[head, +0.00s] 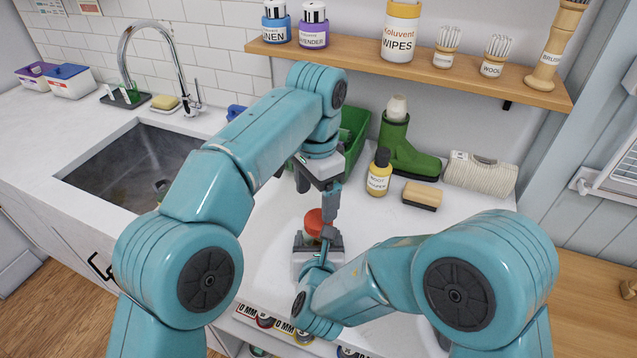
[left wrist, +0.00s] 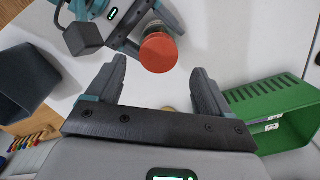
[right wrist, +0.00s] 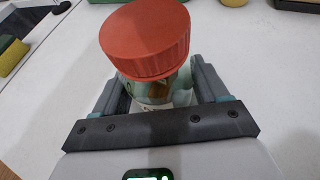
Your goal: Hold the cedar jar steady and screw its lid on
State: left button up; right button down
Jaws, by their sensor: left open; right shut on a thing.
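The cedar jar (right wrist: 150,92) is a small glass jar with a label, upright above the counter. My right gripper (right wrist: 154,80) is shut on its sides; it also shows in the head view (head: 318,248). The ribbed orange-red lid (right wrist: 148,42) sits on top of the jar; I cannot tell how tightly it is seated. It also shows in the head view (head: 316,221) and the left wrist view (left wrist: 159,53). My left gripper (left wrist: 159,68) is open and empty, pointing down over the lid. The lid appears between and beyond its fingertips, apart from them.
A sink (head: 130,165) lies to the left. A wooden shelf (head: 400,65) with bottles hangs above. The white counter around the jar is clear.

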pick_arm(q)
jog(key=n, duration=0.5)
jog(key=shift+r, duration=0.2)
pick_arm(e)
jog(key=shift+f, duration=0.1)
pick_arm(q)
jog(key=n, duration=0.5)
jog(key=shift+r+n, duration=0.2)
jog(key=shift+n, duration=0.1)
jog(key=n, duration=0.4)
jog(key=shift+r+n, duration=0.25)
jog(key=shift+n, duration=0.15)
jog(key=n, duration=0.3)
jog(key=shift+r, duration=0.15)
jog(key=shift+r+n, duration=0.1)
jog(key=shift+n, duration=0.6)
jog(key=shift+d+r+n, duration=0.1)
jog(key=shift+r+n, duration=0.05)
jog(key=shift+n, duration=0.15)
jog(key=shift+d, duration=0.15)
